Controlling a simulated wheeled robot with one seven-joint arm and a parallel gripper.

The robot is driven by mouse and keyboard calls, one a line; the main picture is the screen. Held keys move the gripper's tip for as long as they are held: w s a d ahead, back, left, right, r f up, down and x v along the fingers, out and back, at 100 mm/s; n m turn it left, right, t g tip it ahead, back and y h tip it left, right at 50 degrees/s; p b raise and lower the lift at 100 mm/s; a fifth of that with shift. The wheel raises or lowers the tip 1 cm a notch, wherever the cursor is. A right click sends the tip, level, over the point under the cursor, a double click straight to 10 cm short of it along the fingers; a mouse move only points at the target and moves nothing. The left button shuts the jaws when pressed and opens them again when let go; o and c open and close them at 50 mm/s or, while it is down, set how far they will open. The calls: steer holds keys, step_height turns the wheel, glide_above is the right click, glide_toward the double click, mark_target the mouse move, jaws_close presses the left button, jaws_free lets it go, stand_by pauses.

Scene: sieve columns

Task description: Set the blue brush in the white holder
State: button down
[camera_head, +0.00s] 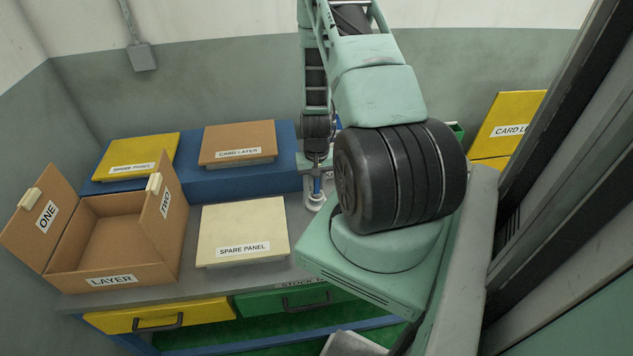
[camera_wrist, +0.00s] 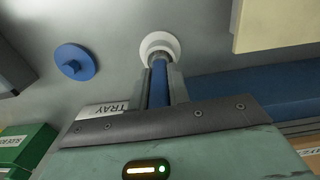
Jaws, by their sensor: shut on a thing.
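The blue brush (camera_wrist: 158,88) is between the two fingers of my gripper (camera_wrist: 160,80), which is shut on its blue handle. Its grey lower end meets the middle of the white holder (camera_wrist: 160,42), a round ring on the grey bench. In the head view my gripper (camera_head: 317,168) points down, and the blue brush (camera_head: 317,186) shows as a thin upright strip right above the white holder (camera_head: 314,204). How deep the brush's end sits in the holder is hidden.
A blue round piece (camera_wrist: 75,62) stands beside the holder in the wrist view. A cream spare panel (camera_head: 243,223) lies left of the holder in the head view, with a blue riser (camera_head: 230,180) behind. An open cardboard box (camera_head: 150,265) stands at the left.

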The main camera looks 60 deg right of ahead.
steer(key=c, duration=1.3)
jaws_free()
steer(key=shift+f, duration=0.1)
step_height(320, 180, up, 12)
steer(key=shift+r+b, duration=0.2)
steer(key=shift+b, duration=0.75)
steer(key=w+a+r+n, duration=0.3)
steer(key=a, duration=0.6)
steer(key=w+a+r+n+y, duration=0.1)
steer(key=w+a+r+n, duration=0.2)
steer(key=a, duration=0.6)
steer(key=w+a+r+n, duration=0.2)
steer(key=a+r, duration=0.2)
steer(key=a, duration=0.6)
steer(key=s+a+r+n, duration=0.2)
steer(key=s+a+n, duration=0.1)
steer(key=s+a, duration=0.2)
steer(key=s+a+r+n, duration=0.2)
steer(key=s+a+n, duration=0.1)
steer(key=s+a, duration=0.3)
steer(key=s+a+r+n, duration=0.3)
steer(key=s+a, duration=0.2)
steer(key=a, duration=0.2)
steer(key=shift+s+r+n, duration=0.1)
steer(key=shift+s+n, duration=0.1)
steer(key=shift+n, duration=0.1)
